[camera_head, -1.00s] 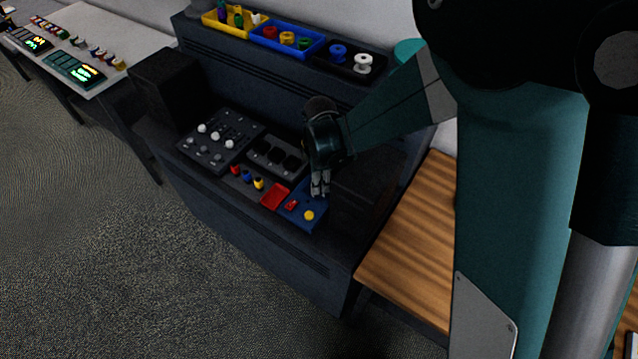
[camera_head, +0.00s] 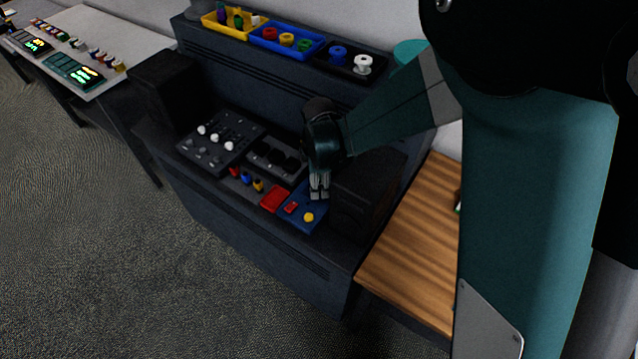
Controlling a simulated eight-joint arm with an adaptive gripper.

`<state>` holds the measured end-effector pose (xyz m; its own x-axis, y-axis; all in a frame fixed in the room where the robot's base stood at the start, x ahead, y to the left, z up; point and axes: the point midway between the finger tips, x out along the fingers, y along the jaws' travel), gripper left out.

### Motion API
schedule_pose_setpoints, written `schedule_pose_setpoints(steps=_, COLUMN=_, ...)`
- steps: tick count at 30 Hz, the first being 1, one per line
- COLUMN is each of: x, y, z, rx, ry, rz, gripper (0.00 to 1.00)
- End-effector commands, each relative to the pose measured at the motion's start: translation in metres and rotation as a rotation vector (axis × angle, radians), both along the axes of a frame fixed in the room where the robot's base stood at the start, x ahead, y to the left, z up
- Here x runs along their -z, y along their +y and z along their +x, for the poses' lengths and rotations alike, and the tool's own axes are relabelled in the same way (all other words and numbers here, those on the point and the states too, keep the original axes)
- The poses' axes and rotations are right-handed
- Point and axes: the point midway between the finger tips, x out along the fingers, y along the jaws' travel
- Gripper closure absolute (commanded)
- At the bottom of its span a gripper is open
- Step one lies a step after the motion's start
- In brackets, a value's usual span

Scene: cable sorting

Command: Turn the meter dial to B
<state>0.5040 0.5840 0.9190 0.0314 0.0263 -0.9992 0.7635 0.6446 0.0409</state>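A blue meter-like panel (camera_head: 296,220) lies at the front right of the dark console, with a small red part (camera_head: 290,208) and a round yellow knob (camera_head: 308,217) on it. My gripper (camera_head: 319,195) points down over the back right of this panel, just behind the yellow knob. Its two fingers look close together, but the gap is too small to read. Whether they touch the panel or a dial under them cannot be told. The gripper hides that part of the panel. No letter marks are readable.
A dark block (camera_head: 362,200) stands close to the right of my gripper. A red tray (camera_head: 274,198), a slider panel (camera_head: 217,145) and a panel with dark round parts (camera_head: 276,158) lie to the left. Bins of spools (camera_head: 288,52) sit on the shelf behind.

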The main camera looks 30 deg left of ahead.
Motion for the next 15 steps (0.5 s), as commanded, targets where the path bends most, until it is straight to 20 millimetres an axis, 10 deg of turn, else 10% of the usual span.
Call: schedule_pose_setpoints(steps=15, x=-0.032, y=-0.001, z=-0.001, rx=0.0, ry=0.0, rz=0.0, gripper=0.64)
